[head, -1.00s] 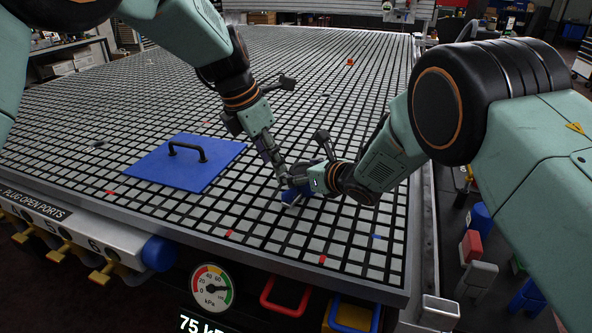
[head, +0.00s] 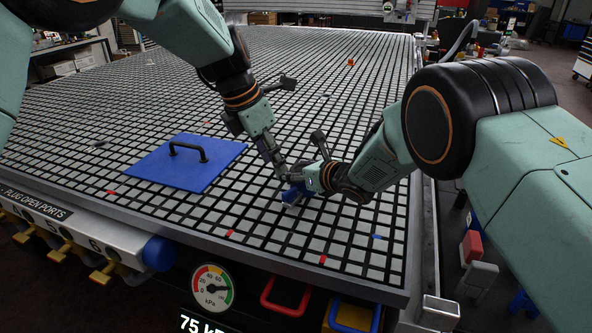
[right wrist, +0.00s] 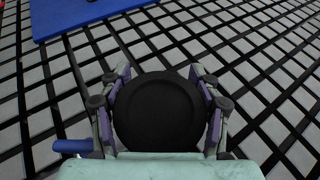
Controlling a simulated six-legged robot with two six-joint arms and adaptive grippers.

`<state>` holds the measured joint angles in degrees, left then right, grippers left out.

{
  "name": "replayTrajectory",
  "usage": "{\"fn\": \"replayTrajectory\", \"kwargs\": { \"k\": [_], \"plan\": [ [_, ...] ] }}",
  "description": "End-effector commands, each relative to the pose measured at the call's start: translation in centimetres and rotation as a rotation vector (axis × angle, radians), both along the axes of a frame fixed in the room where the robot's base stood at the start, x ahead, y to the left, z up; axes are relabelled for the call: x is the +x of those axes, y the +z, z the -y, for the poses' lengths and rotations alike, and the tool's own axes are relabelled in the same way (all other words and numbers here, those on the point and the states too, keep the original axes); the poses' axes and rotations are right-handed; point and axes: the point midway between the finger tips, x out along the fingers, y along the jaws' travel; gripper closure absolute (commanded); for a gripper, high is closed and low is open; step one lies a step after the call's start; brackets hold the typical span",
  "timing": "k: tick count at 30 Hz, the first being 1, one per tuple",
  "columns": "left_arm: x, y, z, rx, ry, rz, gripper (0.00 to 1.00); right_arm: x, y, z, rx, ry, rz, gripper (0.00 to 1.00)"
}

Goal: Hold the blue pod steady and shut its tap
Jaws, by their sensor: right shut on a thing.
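The blue pod (head: 296,194) sits on the grid table, small and partly hidden by both grippers in the head view. My right gripper (head: 315,178) is at its right side. In the right wrist view the right gripper (right wrist: 160,80) is shut, its fingers on either side of a round black top, which I take to be the pod's. A short blue bar (right wrist: 72,146) sticks out to the left there; I cannot tell for sure that it is the tap. My left gripper (head: 279,171) points down close above the pod's left side; its fingers are too small to read.
A blue plate (head: 215,166) with a black handle (head: 188,146) lies on the grid table (head: 340,240) to the left. Small red and blue marks lie on the grid. A row of yellow taps (head: 60,250) and a pressure gauge (head: 212,288) are at the front edge.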

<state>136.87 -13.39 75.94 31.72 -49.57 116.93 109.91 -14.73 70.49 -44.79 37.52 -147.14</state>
Motion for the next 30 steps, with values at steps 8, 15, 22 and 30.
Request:
{"fn": "replayTrajectory", "kwargs": {
  "k": [8,15,22,30],
  "plan": [
    [0.00,-0.01,0.00,0.000,0.000,0.000,0.62,0.00,0.00,0.00,0.000,0.000,0.000,0.70],
    [0.00,-0.01,0.00,0.000,0.000,0.000,0.62,0.00,0.00,0.00,0.000,0.000,0.000,0.86],
    [0.00,-0.01,0.00,0.000,0.000,0.000,0.62,0.00,-0.01,0.00,0.001,0.000,-0.001,0.90],
    [-0.41,0.53,-0.22,-0.006,0.027,0.005,0.68,0.00,-0.01,0.00,0.001,0.000,-0.001,0.91]
  ]
}}
